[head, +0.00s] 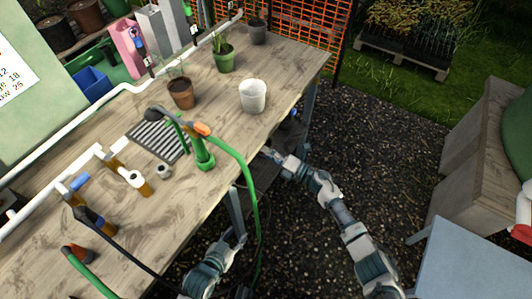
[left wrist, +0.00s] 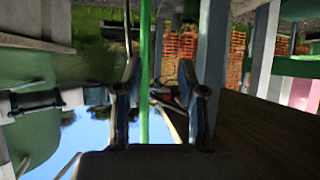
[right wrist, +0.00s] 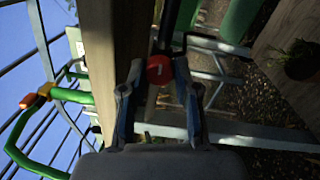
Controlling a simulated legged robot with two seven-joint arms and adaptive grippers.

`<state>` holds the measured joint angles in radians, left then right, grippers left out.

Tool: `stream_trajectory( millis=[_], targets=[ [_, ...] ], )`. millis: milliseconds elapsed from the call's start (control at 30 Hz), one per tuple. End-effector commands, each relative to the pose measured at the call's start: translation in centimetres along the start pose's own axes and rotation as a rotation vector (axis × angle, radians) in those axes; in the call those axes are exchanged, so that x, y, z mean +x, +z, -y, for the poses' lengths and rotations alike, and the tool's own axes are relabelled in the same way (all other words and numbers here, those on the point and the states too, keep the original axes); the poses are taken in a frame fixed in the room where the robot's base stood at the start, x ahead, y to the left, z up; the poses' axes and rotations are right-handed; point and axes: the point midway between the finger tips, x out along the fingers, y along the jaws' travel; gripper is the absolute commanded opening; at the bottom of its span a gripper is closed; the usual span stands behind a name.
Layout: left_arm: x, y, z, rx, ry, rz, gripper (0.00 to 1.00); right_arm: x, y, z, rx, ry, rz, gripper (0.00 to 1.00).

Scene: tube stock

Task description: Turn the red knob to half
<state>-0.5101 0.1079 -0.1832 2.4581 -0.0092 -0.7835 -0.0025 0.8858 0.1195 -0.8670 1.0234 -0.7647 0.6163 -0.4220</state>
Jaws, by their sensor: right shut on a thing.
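The red knob (right wrist: 159,70) shows in the right wrist view, with a small pale mark on its face. It sits between the fingertips of my right gripper (right wrist: 158,75), which is shut on it beside the wooden bench edge. In the head view my right gripper (head: 268,152) reaches the bench's front edge, and the knob is hidden there. My left gripper (head: 238,240) is below the bench front in the head view. In the left wrist view its fingers (left wrist: 159,72) stand apart.
The wooden bench (head: 215,190) carries a white pot (head: 253,96), a brown plant pot (head: 181,94), a green plant pot (head: 224,58) and a dark grille (head: 158,140). A green hose (head: 249,190) hangs over the front edge near my left gripper. Gravel lies open to the right.

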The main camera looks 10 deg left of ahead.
Motion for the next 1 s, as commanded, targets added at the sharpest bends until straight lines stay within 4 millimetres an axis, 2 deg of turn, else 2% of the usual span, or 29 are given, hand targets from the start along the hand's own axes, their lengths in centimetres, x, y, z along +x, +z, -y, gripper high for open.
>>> stream_trajectory(
  millis=[33, 667, 700, 767, 800, 1000],
  targets=[
    [-0.1, 0.2, 0.1, 0.0, -0.001, 0.015, 0.4, -0.4, 0.6, 0.3, 0.015, -0.01, 0.015, 0.0],
    [-0.2, 1.2, 0.4, -0.002, -0.003, 0.066, 0.4, -0.5, 0.7, 0.6, 0.066, -0.013, 0.021, 0.0],
    [-0.2, 1.2, 0.4, -0.002, -0.003, 0.066, 0.4, -0.5, 0.7, 0.6, 0.066, -0.013, 0.021, 0.35],
    [-0.2, 1.2, 0.4, -0.002, -0.003, 0.066, 0.4, -0.5, 0.6, 0.6, 0.066, -0.012, 0.02, 0.51],
    [-0.2, 1.2, 0.4, -0.002, -0.003, 0.066, 0.4, -0.5, 0.6, 0.6, 0.066, -0.011, 0.018, 0.56],
    [-0.2, 1.2, 0.3, -0.002, -0.002, 0.065, 0.4, -0.1, 0.2, 0.3, 0.063, -0.008, 0.011, 0.56]
  ],
)
